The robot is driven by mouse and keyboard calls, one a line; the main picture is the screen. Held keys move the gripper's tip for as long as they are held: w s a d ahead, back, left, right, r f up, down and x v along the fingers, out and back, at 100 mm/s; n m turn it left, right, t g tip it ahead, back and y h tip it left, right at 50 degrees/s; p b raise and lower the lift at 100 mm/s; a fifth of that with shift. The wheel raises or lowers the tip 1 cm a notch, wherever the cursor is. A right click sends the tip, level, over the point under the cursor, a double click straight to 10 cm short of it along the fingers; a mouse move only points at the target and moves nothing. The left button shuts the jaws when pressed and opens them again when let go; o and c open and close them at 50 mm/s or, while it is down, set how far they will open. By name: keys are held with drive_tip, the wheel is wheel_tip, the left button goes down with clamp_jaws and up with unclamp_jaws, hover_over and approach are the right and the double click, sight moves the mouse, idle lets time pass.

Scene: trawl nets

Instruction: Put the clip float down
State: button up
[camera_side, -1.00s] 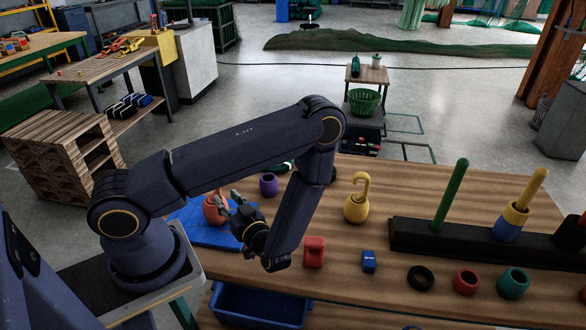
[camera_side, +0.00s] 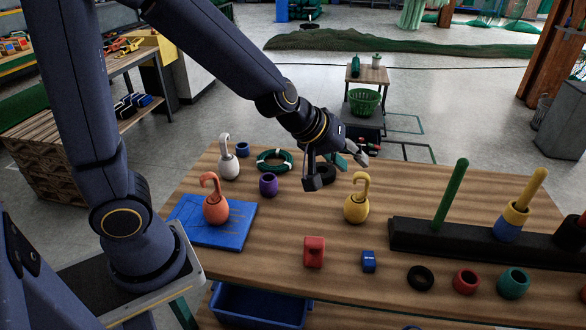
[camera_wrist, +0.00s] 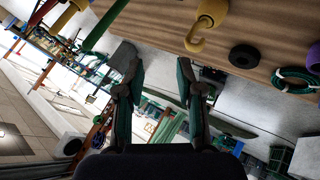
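The orange clip float (camera_side: 216,211), a round body with a hook on top, stands upright on the blue mat (camera_side: 236,234) at the left of the table. A yellow clip float (camera_side: 356,210) stands on bare wood in the middle; it also shows at the top of the wrist view (camera_wrist: 211,10). A white clip float (camera_side: 229,168) stands behind the mat. My gripper (camera_side: 340,172) is above the table's back edge, behind the yellow float and well away from the orange one. In the wrist view its fingers (camera_wrist: 157,85) are spread with nothing between them.
A purple ring (camera_side: 268,185), a green coil (camera_side: 275,160) and a black ring (camera_side: 326,172) lie near the back edge. A red block (camera_side: 314,252) and blue block (camera_side: 369,261) are in front. A dark peg rack (camera_side: 470,246) and several rings occupy the right.

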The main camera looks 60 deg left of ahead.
drive_tip(key=s+a+r+m+g, duration=0.1)
drive_tip(key=s+a+r+m, duration=0.2)
drive_tip(key=s, duration=0.6)
drive_tip(key=s+a+r+m+g+y, duration=0.1)
drive_tip(key=s+a+r+m+g, duration=0.1)
drive_tip(key=s, duration=0.8)
wheel_tip(320, 180, up, 2)
drive_tip(key=a+m, duration=0.1)
drive_tip(key=m, duration=0.2)
drive_tip(key=shift+s+a+r, duration=0.25)
drive_tip(key=shift+s+a, duration=0.05)
drive_tip(key=shift+a, duration=0.05)
drive_tip(key=shift+o, duration=0.4)
